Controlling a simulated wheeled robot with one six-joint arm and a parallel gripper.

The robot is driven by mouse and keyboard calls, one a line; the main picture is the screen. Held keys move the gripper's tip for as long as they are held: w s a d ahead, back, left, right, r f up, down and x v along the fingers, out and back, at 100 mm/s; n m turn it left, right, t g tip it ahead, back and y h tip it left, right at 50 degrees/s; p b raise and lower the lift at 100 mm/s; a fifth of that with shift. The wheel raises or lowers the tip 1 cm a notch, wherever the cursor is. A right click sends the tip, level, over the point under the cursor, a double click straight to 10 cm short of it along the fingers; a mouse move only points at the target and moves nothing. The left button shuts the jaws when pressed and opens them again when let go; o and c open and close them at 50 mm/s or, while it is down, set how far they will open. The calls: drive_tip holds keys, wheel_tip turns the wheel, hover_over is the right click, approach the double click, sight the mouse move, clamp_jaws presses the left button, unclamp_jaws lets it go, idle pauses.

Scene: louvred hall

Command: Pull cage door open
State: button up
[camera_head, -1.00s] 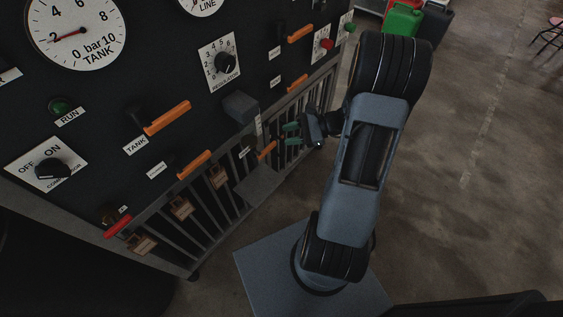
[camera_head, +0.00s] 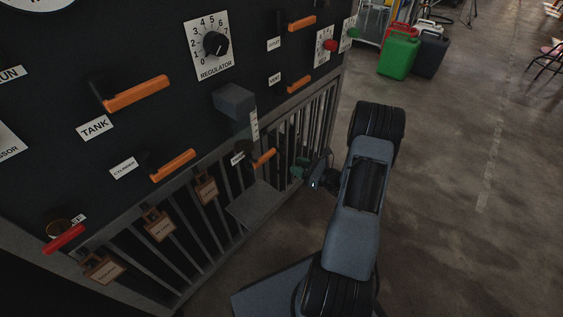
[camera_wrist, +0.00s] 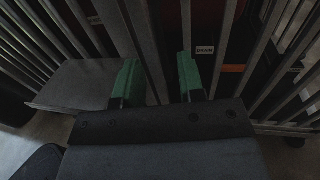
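The cage door is the grey barred front (camera_head: 297,117) below the black panel; it also shows in the wrist view (camera_wrist: 188,25). Its bars look upright and in line with the frame; I cannot tell whether it is ajar. My gripper (camera_head: 301,169) is beside the bars, right of the grey shelf plate. In the wrist view my gripper (camera_wrist: 159,78) has its two green fingers apart, with a wide dark bar showing between them. I cannot tell whether the fingers reach around that bar or only stand before it. No latch or handle shows clearly.
A grey shelf plate (camera_head: 254,205) juts out left of my gripper, and in the wrist view (camera_wrist: 85,84). A grey box (camera_head: 234,101) and orange levers (camera_head: 136,94) stick out from the panel. Tags hang on the left bars. Jerrycans (camera_head: 398,52) stand far back. Floor on the right is clear.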

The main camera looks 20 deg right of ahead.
sight(282, 171)
drive_tip(key=shift+b+x, duration=0.75)
drive_tip(key=shift+x, duration=2.75)
drive_tip(key=shift+c, duration=0.2)
clamp_jaws()
